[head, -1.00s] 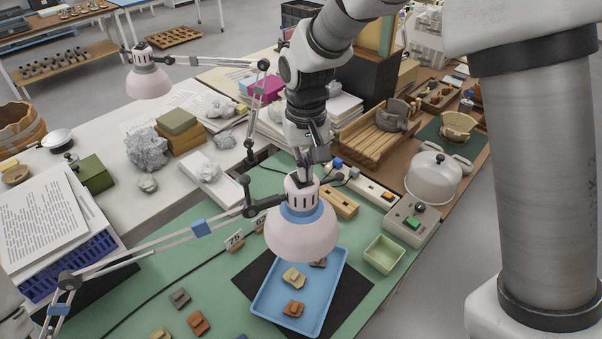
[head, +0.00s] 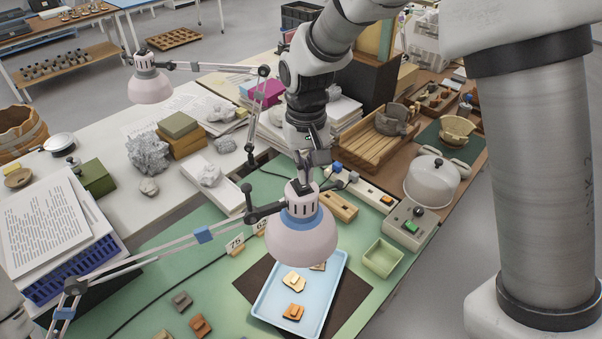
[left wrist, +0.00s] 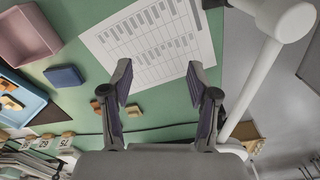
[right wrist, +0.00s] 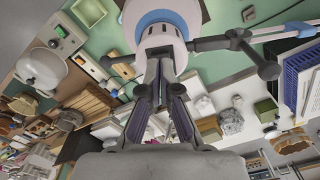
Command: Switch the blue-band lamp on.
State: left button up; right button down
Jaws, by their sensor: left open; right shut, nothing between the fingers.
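The blue-band lamp (head: 302,238) has a pale pink shade with a blue ring and hangs over the blue tray (head: 257,308). The tray and the sherds under it are brightly lit, so the lamp looks on. My right gripper (head: 304,184) is shut and empty, its fingertips at the top of the lamp head; I cannot tell if they touch. The right wrist view shows the lamp's cap and blue ring (right wrist: 158,18) just beyond the shut fingers (right wrist: 163,62). My left gripper (left wrist: 160,78) is open and empty above a printed sheet (left wrist: 150,40).
A second lamp (head: 150,86) without a blue band stands at the back left. The blue-band lamp's jointed arm (head: 150,257) crosses the green mat. A control box (head: 409,227) with a green switch and a pale green dish (head: 382,258) lie to the right.

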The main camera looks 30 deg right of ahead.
aim_at(305, 189)
jog(key=shift+r, duration=2.3)
